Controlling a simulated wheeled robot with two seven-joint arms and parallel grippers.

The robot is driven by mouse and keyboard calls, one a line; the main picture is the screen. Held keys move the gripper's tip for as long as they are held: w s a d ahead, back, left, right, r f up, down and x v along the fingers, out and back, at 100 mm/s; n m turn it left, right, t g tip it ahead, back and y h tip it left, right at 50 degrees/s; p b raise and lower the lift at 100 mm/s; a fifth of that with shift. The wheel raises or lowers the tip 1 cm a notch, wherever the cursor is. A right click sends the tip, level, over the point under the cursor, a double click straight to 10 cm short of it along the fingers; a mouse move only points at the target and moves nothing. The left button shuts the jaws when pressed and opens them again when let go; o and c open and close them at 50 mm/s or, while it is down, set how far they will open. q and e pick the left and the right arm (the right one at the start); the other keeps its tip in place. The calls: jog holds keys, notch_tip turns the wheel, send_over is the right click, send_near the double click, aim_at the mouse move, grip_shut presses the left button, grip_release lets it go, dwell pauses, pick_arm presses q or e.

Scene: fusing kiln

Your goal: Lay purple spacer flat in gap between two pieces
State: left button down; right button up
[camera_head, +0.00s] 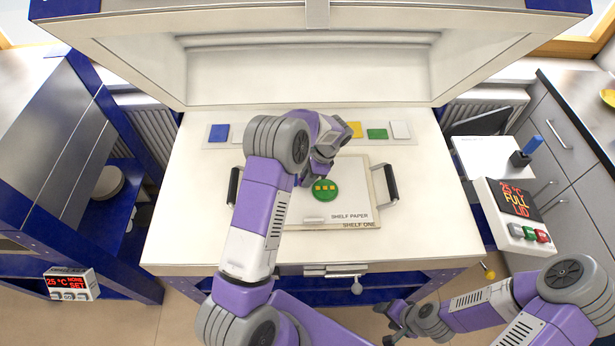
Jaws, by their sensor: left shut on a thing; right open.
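My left gripper (304,178) is low over the shelf paper (350,190), just left of a green disc (325,196) with several small yellow-orange squares on it. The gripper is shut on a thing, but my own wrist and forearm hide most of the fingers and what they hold. A bit of blue shows beside the gripper. I cannot make out the purple spacer or the gap between two pieces. My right gripper (397,322) is open, low at the front, away from the kiln.
The paper lies on a shelf board with dark handles (390,184) at both sides. A small white bar (313,220) lies near its front. Coloured tiles (377,134) line the back. A control box (515,212) stands right. The kiln bed is bare at left and right.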

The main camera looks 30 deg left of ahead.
pick_arm(q)
jog(key=shift+f, duration=0.2)
jog(key=c, duration=0.9)
grip_release()
jog(key=shift+w+d+r, duration=0.1)
jog(key=shift+r, duration=0.4)
jog(key=p+v, duration=0.1)
jog(key=v, duration=1)
jog(key=shift+r+p, duration=0.25)
jog(key=shift+p, duration=0.05)
